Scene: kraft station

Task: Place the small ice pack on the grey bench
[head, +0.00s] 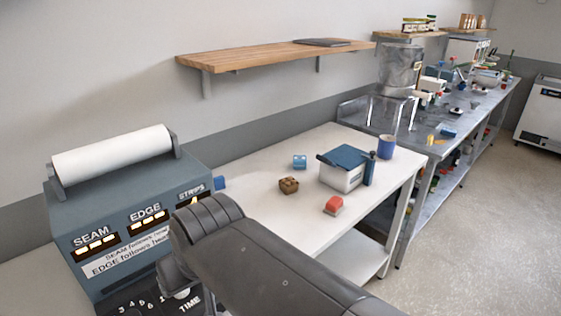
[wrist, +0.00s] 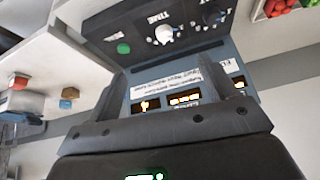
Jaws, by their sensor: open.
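I cannot tell for certain which thing is the small ice pack. A small light-blue block (head: 300,161) lies on the white table (head: 250,170). A white box with a blue lid (head: 343,170) stands to its right, with a dark blue upright piece (head: 369,168) at its side. The grey metal bench (head: 420,170) stands beyond the white table, with a small blue item (head: 448,132) on it. My gripper (wrist: 176,88) is open and empty in the wrist view, in front of the blue-grey sealing machine. In the head view my arm hides the gripper's fingers.
The sealing machine (head: 130,215) with a white roll stands at the left. A brown block (head: 288,185), a red item (head: 334,205) and a blue cup (head: 386,146) are on the white table. A wooden shelf (head: 270,55) hangs above. The grey bench is cluttered farther back.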

